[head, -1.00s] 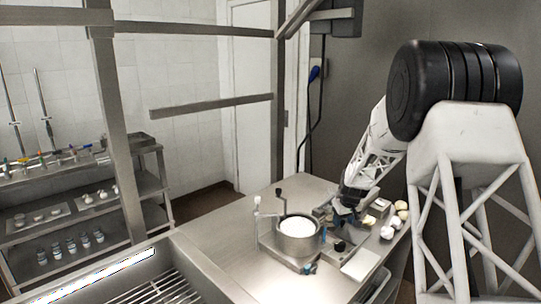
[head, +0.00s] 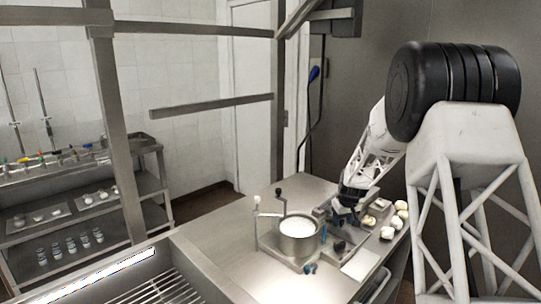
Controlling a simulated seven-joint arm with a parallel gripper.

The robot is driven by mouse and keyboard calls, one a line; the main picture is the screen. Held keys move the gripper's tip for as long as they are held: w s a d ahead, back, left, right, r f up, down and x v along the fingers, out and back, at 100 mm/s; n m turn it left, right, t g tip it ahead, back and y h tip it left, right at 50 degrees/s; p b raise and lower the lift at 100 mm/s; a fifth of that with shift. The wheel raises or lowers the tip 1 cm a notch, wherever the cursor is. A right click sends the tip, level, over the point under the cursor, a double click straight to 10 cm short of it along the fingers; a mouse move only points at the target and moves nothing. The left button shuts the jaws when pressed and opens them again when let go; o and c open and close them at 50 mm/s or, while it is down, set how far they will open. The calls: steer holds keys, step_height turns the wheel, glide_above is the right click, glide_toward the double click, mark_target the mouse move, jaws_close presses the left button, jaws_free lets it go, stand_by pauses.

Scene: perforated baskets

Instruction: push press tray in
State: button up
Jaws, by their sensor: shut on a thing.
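The press stands on the steel table (head: 225,238), to the right of a round metal pot (head: 298,243) with white contents. My gripper (head: 343,211) is lowered at the back right of the pot, over the grey metal parts of the press tray (head: 325,214). Its fingers are small and dark here, and it is shut on a part of the tray. The exact grip point and how far the tray sits in the press are hidden by the gripper. A dark knob (head: 340,246) stands just in front of the gripper.
Several pale round pieces (head: 388,232) and small blocks (head: 382,203) lie right of the gripper. A pale flat board (head: 361,262) lies at the front right. A crank with a dark knob (head: 279,191) rises behind the pot. The table's left part is clear.

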steer(key=shift+w+v, duration=0.2)
steer(key=shift+v, duration=1.15)
steer(key=shift+w+v, duration=0.2)
steer(key=shift+v, duration=1.15)
steer(key=shift+a+r, duration=0.1)
steer(key=shift+a, duration=0.1)
steer(key=shift+s+r, duration=0.1)
steer(key=shift+s+r, duration=0.15)
steer(key=s+a+r+m, duration=0.1)
steer(key=s+a+r, duration=0.1)
steer(key=s+r, duration=0.5)
steer(key=s+a+r, duration=0.2)
steer(key=s+r, duration=0.1)
steer(key=s, duration=0.9)
steer(key=s+a+r+m, duration=0.1)
steer(key=s+a+r, duration=0.2)
steer(key=s+r, duration=0.45)
steer(key=s+a+f, duration=0.1)
steer(key=s, duration=1.4)
steer(key=s+a+f+m, duration=0.1)
steer(key=s+f, duration=0.1)
steer(key=s, duration=1.4)
steer(key=shift+a+h, duration=0.25)
steer(key=shift+h, duration=0.15)
